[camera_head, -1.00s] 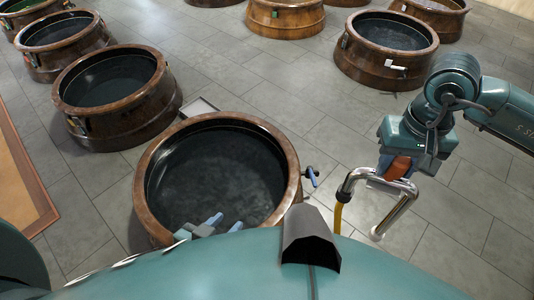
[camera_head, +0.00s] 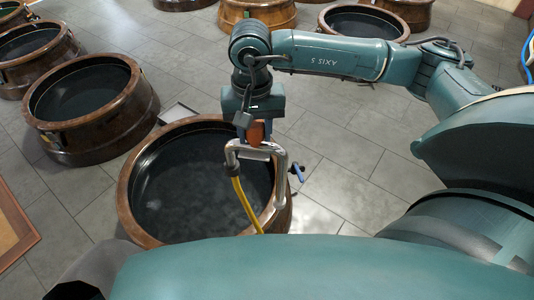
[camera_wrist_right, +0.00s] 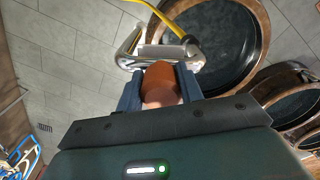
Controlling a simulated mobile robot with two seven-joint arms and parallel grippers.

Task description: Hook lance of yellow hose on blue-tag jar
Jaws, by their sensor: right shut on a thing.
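The lance (camera_head: 281,165) is a bent chrome pipe with an orange-brown grip, and the yellow hose (camera_head: 243,204) hangs from it. My right gripper (camera_head: 256,128) is shut on the grip and holds the lance over the right part of the nearest jar (camera_head: 127,196), a copper-brown tub with dark contents. The lance (camera_wrist_right: 158,52) and hose also show in the right wrist view, beside a jar's rim (camera_wrist_right: 264,45). A small blue piece (camera_head: 298,171) sits at the nearest jar's right side; I cannot tell if it is a tag. Whether the lance touches the rim is unclear. My left gripper is not in view.
More brown jars stand at the left (camera_head: 70,145) and along the back (camera_head: 372,12). A flat grey plate (camera_head: 177,114) lies behind the nearest jar. The tiled floor (camera_head: 350,150) to its right is clear. A wood-edged panel (camera_head: 14,232) is at far left.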

